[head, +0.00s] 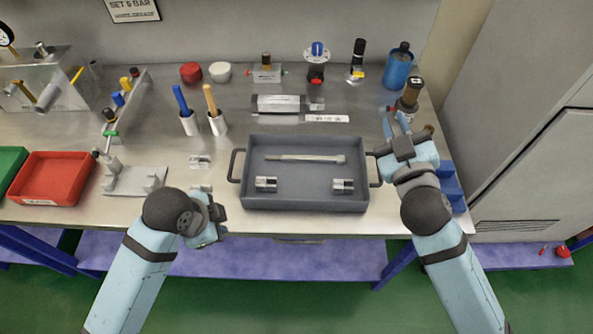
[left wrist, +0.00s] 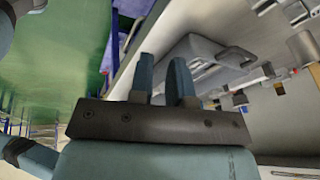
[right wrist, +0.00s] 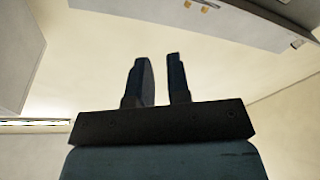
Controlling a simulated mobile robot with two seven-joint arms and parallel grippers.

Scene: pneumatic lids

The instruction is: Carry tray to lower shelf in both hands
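The grey tray (head: 305,195) lies flat on the workbench, with a handle at its left end (head: 234,166) and right end (head: 376,170). It holds a long rod (head: 305,158) and two short metal cylinders (head: 266,184), (head: 343,186). My left gripper (head: 217,222) is near the bench's front edge, left of the tray and apart from it. Its fingers stand apart, empty, in the left wrist view (left wrist: 163,70); the tray (left wrist: 196,55) shows beyond them. My right gripper (head: 396,124) is beside the tray's back right corner; its fingers (right wrist: 161,68) are apart and empty. The purple lower shelf (head: 285,262) runs beneath the bench.
A red bin (head: 56,178) and a metal fixture (head: 135,182) are to the left. White holders with blue and yellow handles (head: 217,122) stand behind left. A cylinder unit (head: 278,104) lies behind the tray. Blue bins (head: 450,185) are right. The visible middle of the shelf is clear.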

